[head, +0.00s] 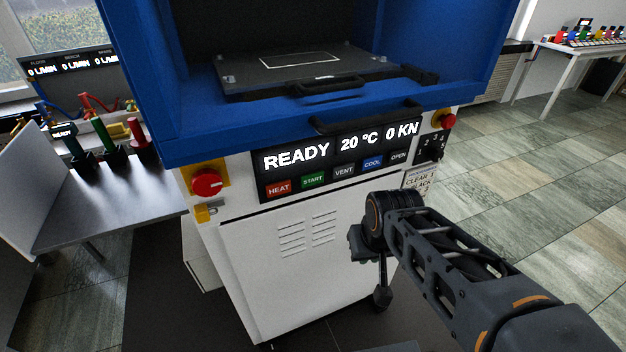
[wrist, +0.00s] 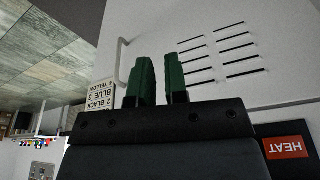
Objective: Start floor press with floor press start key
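The floor press has a white cabinet (head: 310,260) under a blue frame (head: 180,130). Its panel display (head: 340,145) reads READY, 20 °C, 0 KN. The green START key (head: 313,180) is in the row below, between the red HEAT key (head: 278,187) and the VENT key (head: 344,172). My gripper (head: 356,243) is in front of the cabinet, below and right of START. In the wrist view its two green fingers (wrist: 160,80) are apart with a narrow, empty gap. The HEAT key shows there at the right (wrist: 287,147); START is not seen.
The COOL (head: 373,162) and OPEN (head: 398,156) keys are farther right. A red stop button (head: 207,182) is left of the panel; another (head: 445,121) is at its right. A black handle (head: 368,118) juts out above the display. A grey table (head: 110,215) stands left.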

